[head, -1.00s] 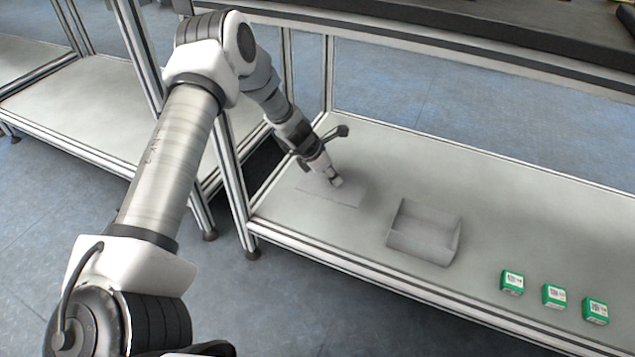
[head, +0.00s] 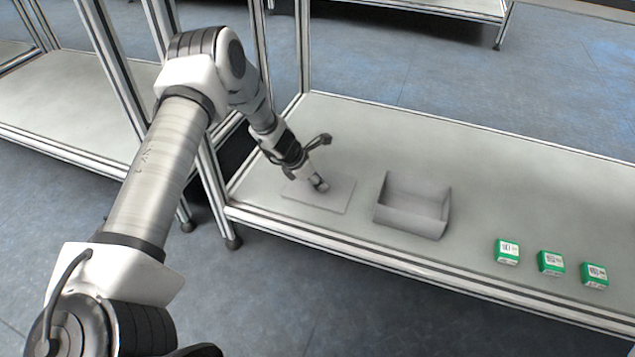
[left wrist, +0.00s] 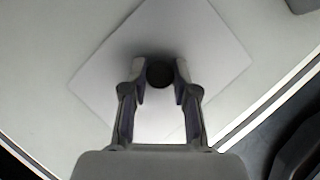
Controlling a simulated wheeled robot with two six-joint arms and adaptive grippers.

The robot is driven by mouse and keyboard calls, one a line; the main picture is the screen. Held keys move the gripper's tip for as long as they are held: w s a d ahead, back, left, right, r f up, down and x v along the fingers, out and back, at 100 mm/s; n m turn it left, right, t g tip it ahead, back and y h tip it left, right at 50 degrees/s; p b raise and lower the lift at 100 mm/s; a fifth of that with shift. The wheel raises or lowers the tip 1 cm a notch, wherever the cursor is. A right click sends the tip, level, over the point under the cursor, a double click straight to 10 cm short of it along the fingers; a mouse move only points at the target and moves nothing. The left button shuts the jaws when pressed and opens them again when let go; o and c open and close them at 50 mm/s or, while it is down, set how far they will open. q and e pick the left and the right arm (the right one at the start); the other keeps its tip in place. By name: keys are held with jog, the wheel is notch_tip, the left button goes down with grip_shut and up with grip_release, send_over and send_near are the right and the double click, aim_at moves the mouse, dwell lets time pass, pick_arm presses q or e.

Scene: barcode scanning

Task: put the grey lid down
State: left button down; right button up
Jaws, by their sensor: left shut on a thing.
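The grey lid (head: 336,193) is a flat square plate at the left end of the table. It lies level at or very near the tabletop; I cannot tell if it touches. My left gripper (head: 320,185) points down at its middle. In the left wrist view the fingers (left wrist: 160,78) are closed around a dark round knob (left wrist: 160,72) at the middle of the lid, and the lid (left wrist: 205,45) spreads out below them. My right gripper is not in view.
An open grey box (head: 411,221) stands on the table (head: 480,170) to the right of the lid, with a gap between. Three small green boxes (head: 507,251) (head: 550,262) (head: 594,275) sit in a row further right. The table's back part is clear.

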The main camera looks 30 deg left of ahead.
pick_arm(q)
jog(key=c, duration=0.9)
grip_release()
jog(key=shift+f, duration=0.15)
